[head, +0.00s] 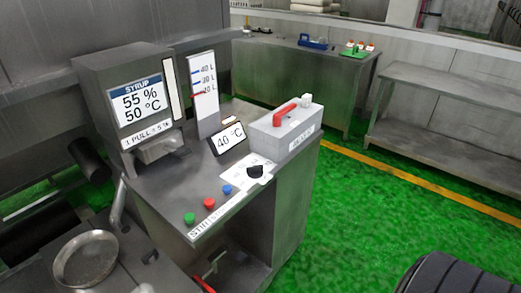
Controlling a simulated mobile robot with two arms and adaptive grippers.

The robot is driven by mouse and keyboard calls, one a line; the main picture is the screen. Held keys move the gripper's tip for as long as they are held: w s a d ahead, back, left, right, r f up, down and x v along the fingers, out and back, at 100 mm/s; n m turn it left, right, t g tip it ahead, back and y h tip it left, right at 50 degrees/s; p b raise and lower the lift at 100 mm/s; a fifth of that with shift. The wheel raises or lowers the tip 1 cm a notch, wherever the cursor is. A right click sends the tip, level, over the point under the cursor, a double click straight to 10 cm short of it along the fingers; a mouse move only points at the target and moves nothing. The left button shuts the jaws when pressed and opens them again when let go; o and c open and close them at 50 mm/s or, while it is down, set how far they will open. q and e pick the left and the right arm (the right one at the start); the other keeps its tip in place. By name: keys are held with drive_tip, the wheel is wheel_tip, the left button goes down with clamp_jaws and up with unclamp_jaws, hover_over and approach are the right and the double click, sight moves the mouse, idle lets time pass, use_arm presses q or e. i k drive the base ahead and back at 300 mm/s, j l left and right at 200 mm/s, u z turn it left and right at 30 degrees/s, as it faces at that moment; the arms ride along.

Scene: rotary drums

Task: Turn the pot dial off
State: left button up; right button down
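A black dial (255,171) sits on a white label plate on the metal console top (180,190). It is near the front right edge, just in front of a grey box with a red handle. The way its pointer faces is too small to tell. A small tilted display reading 40 °C (229,138) stands just left of and behind the dial. Blue (227,189), red (209,203) and green (189,218) buttons lie in a row to the front left of the dial. Neither of my grippers shows, and nothing touches the dial.
The grey box (285,128) stands behind the dial. A syrup unit (135,95) and a level gauge (204,90) stand at the console's back left. A round metal pan (86,259) is at lower left.

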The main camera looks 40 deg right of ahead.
sight(253, 171)
drive_tip(key=l+z, duration=0.1)
drive_tip(key=z, duration=0.6)
drive_tip(key=i+l+z, duration=0.1)
drive_tip(key=z, duration=0.25)
